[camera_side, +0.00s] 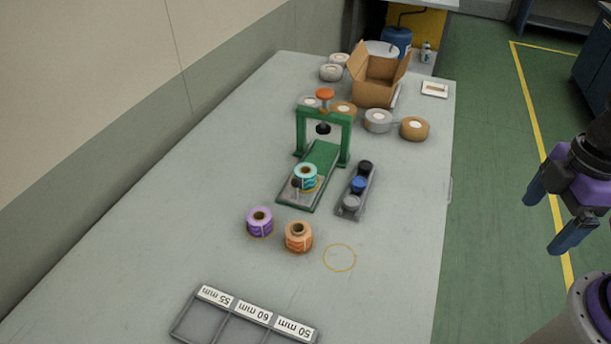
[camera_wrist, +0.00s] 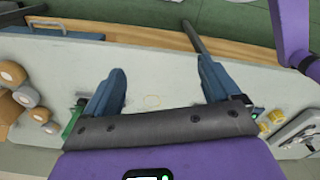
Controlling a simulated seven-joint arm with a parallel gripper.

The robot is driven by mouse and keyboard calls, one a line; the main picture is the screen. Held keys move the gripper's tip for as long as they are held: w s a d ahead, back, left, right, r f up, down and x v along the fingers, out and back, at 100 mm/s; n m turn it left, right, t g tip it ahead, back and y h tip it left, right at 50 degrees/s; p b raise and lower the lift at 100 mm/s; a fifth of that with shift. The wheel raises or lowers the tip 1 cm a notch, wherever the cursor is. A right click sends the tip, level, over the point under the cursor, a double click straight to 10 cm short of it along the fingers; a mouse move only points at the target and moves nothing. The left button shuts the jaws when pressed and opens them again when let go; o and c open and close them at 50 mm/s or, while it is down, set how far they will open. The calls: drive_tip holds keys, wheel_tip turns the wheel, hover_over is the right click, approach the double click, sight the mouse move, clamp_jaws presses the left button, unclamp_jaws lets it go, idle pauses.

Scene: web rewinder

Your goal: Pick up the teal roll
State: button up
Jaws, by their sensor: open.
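The teal roll (camera_side: 308,171) sits upright on the grey plate at the front of the green press (camera_side: 322,152), behind a small black knob (camera_side: 296,183). I cannot make the roll out in the wrist view. My gripper (camera_side: 548,218) is open and empty, off the right side of the table and well apart from the roll.
A purple roll (camera_side: 260,222) and an orange roll (camera_side: 298,238) stand in front of the press. A grey rack (camera_side: 345,208) with round plugs is to its right. A labelled tray (camera_side: 232,320) is at the front, a cardboard box (camera_side: 374,88) and several tape rolls behind. An empty yellow ring (camera_side: 340,257) marks clear table.

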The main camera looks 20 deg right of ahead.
drive_tip(key=w+a+f+n+t+h, duration=0.1)
drive_tip(key=w+a+n+t+h, duration=0.2)
drive_tip(key=w+a, duration=0.7)
drive_tip(key=w+a+f+n+t+h, duration=0.2)
drive_tip(key=w+a+f+n, duration=0.2)
drive_tip(key=w+a, duration=0.35)
drive_tip(key=w+a+f+n+t+h, duration=0.2)
drive_tip(key=w+a+f+n+h, duration=0.15)
drive_tip(key=w+a, duration=0.45)
drive_tip(key=n+t, duration=0.3)
drive_tip(key=n, duration=0.2)
approach(303, 176)
drive_tip(key=x, duration=0.4)
drive_tip(key=shift+s+d+f, duration=0.2)
drive_tip(key=shift+d+f, duration=0.25)
drive_tip(key=shift+w+a+x, duration=0.15)
drive_tip(key=shift+w+x, duration=0.05)
drive_tip(key=shift+x, duration=1.15)
drive_tip(key=shift+w+a+x, duration=0.15)
drive_tip(key=shift+x, duration=1.2)
drive_tip(key=shift+r+t, duration=0.2)
drive_tip(key=shift+t, duration=0.1)
drive_tip(key=c, duration=1.3)
drive_tip(key=shift+r, duration=0.1)
